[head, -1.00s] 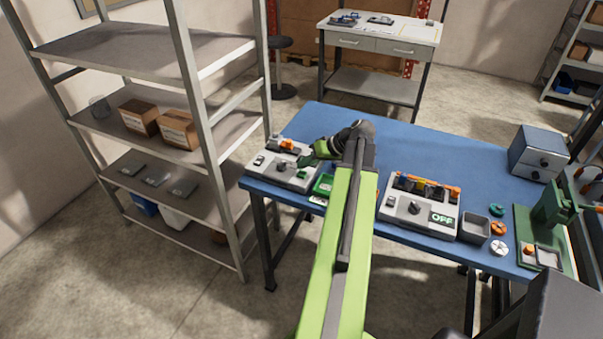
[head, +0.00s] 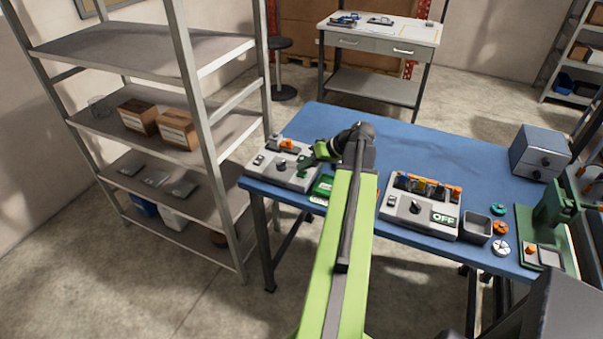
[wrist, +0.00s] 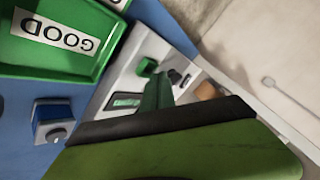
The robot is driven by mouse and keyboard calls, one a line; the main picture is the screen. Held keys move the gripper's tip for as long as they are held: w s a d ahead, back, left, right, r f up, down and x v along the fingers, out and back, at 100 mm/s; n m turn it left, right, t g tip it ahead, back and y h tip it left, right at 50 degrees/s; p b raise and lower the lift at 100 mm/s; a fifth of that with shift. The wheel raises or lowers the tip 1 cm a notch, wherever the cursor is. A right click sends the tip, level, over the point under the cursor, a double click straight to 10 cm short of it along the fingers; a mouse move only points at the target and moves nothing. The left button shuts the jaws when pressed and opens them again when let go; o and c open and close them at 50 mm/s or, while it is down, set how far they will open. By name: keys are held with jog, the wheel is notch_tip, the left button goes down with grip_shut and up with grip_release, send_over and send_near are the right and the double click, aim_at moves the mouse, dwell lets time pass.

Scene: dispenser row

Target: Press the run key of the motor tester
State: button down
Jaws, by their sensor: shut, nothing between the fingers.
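The grey device (head: 272,172) at the left end of the blue bench, with an orange part on top, looks like the motor tester. In the wrist view its pale panel (wrist: 128,76) shows a dark display with green on it, a green key-like block (wrist: 147,66) and a dark knob. I cannot tell for certain which part is the run key. My gripper (head: 304,168) is shut and empty, over the right side of this device. In the wrist view its dark green fingers (wrist: 156,92) point at the panel. Whether they touch it is hidden.
A green tray marked GOOD (wrist: 50,62) lies close beside the device. A second grey device (head: 400,211) reading OFF, a dark bin (head: 478,226) and a green press (head: 545,225) stand to the right. A metal shelf rack (head: 200,100) rises at left. The bench's back middle is clear.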

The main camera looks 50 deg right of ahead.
aim_at(305, 173)
jog(key=shift+f+b, duration=0.4)
jog(key=shift+f, duration=0.05)
jog(key=shift+r, duration=0.15)
jog(key=shift+r+p, duration=0.9)
jog(key=shift+p, duration=0.15)
notch_tip(305, 173, up, 6)
jog(key=p, duration=0.6)
